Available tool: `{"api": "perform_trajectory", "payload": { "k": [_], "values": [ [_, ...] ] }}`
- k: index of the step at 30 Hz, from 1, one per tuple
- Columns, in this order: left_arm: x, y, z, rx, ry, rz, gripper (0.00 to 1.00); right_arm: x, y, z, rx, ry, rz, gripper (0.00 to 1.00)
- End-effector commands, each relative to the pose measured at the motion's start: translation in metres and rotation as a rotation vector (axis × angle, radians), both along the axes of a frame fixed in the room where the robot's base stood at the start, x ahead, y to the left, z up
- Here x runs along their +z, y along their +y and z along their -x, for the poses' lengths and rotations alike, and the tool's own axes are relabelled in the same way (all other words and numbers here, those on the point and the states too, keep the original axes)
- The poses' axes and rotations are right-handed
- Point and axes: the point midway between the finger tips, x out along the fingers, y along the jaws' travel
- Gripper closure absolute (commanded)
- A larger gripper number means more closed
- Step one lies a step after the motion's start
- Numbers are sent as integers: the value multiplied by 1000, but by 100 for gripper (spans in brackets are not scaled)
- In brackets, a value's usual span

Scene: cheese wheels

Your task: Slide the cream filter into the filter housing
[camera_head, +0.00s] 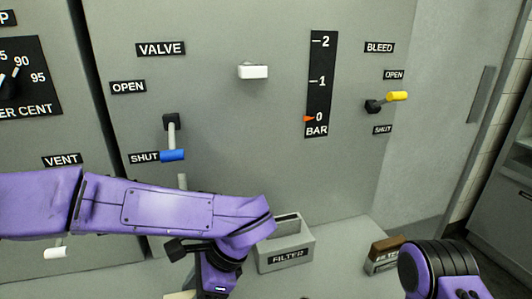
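The filter housing (300,243) is a grey open-topped box with a FILTER label, at the lower middle against the grey panel. A dark opening shows at its top, partly behind my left arm. A sliver of something cream-coloured (180,295) shows at the bottom edge; I cannot tell whether it is the cream filter. My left arm reaches in from the left and its wrist bends down just left of the housing. Its fingertips are out of view. My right arm shows at the bottom right, with its fingertips also out of view.
A brown block (388,247) sits in a smaller grey holder (374,268) with a partly hidden label, right of the housing. The panel carries a blue-handled valve lever (172,155), a yellow-handled bleed lever (397,96) and a white knob (254,72). The ledge between housing and holder is clear.

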Motion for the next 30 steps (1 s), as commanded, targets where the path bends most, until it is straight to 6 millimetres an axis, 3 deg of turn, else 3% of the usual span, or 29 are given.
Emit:
{"api": "perform_trajectory", "payload": {
  "k": [22, 24, 27, 30],
  "values": [
    [0, 1, 0, -1, 0, 0, 51, -6, 0, 0, 0, 0, 0, 43],
    [0, 1, 0, -1, 0, 0, 74, -6, 0, 0, 0, 0, 0, 43],
    [0, 1, 0, -1, 0, 0, 100, -6, 0, 0, 0, 0, 0, 43],
    [0, 1, 0, -1, 0, 0, 100, -5, 0, 0, 0, 0, 0, 43]
  ]
}}
